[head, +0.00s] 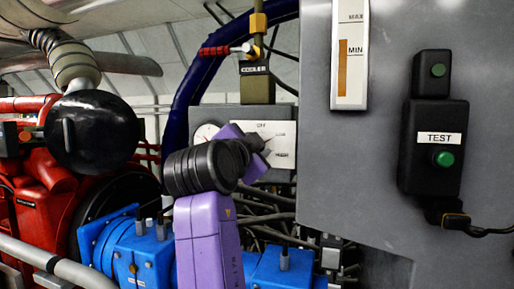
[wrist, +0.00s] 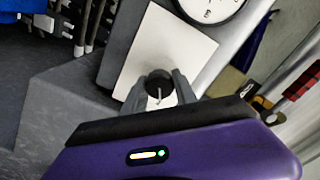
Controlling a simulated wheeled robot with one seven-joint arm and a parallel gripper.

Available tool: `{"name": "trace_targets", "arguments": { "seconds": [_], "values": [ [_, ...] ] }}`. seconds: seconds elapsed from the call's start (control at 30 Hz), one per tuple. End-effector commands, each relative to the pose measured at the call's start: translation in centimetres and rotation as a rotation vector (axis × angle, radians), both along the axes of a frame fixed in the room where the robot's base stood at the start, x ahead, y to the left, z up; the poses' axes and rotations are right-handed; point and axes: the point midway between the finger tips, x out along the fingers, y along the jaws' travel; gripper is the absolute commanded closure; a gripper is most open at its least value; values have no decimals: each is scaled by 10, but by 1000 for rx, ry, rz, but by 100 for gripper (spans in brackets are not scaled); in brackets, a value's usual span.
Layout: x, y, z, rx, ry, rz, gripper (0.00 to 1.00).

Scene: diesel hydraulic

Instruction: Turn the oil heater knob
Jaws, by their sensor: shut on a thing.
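The oil heater knob (wrist: 157,82) is a small round black knob with a pale pointer line, on a white panel (wrist: 165,50) in the wrist view. My gripper (wrist: 160,86) has its two grey fingers closed on either side of the knob, gripping it. In the head view the white panel (head: 278,128) shows the labels OFF, LOW and HIGH. My purple gripper (head: 258,142) reaches its left part there and hides the knob.
A round dial gauge (wrist: 210,5) sits beside the panel. A grey cabinet (head: 400,25) with a MAX/MIN level gauge (head: 350,55) and a black TEST box (head: 433,150) stands at right. A red-handled valve (head: 222,51) is above. Blue machinery (head: 145,250) lies below.

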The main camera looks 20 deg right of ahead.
Motion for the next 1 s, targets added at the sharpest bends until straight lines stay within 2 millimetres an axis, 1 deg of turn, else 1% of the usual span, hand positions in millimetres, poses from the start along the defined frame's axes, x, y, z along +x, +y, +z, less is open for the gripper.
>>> {"name": "trace_targets", "arguments": {
  "seconds": [0.03, 0.07, 0.1, 0.17, 0.47, 0.57, 0.67, 0.9, 1.0],
  "values": [
    [0, 0, -1, 1, 3, -1, 100],
    [0, 0, -1, 1, 3, -1, 64],
    [0, 0, -1, 1, 3, -1, 56],
    [0, 0, -1, 0, 2, -1, 45],
    [0, 0, 0, -1, 1, 0, 44],
    [-4, 4, -1, -1, 0, 1, 44],
    [-14, 11, -1, -2, -1, 3, 44],
    [-46, 35, -2, -1, 0, 3, 44],
    [-55, 41, -1, -1, 0, 1, 44]
  ]
}}
